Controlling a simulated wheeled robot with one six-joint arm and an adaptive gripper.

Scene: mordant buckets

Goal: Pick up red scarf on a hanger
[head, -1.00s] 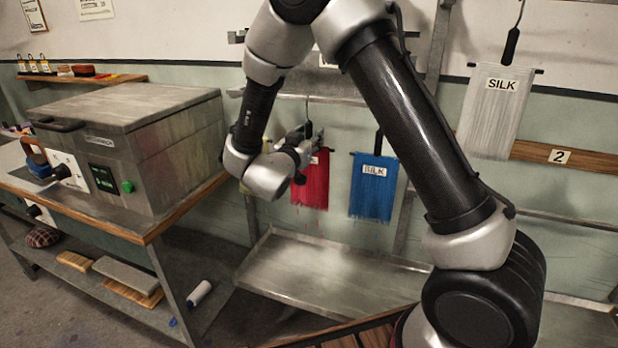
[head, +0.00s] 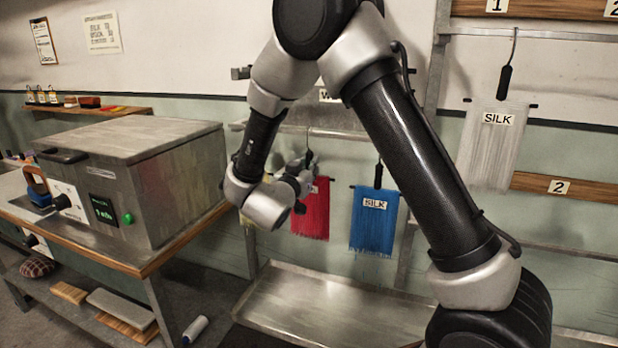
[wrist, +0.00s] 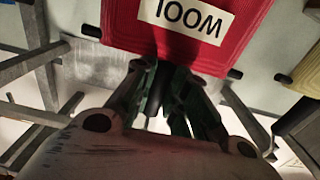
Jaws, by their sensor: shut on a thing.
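The red scarf (head: 312,212) hangs on its hanger, with the hanger's wire running up to the rail above. In the wrist view the red scarf (wrist: 120,22) fills the top middle, with an upside-down WOOL label (wrist: 186,16). My gripper (head: 303,172) is at the top of the scarf, at the hanger's dark handle. In the wrist view my gripper (wrist: 168,80) has its fingers close together just below the scarf's edge, shut on the hanger. The exact grip on the handle is mostly hidden by the fingers.
A blue SILK scarf (head: 374,222) hangs close to the right. A pale SILK scarf (head: 492,145) hangs farther right. A metal drip tray (head: 330,310) lies below. A grey machine (head: 165,185) stands on a bench at left.

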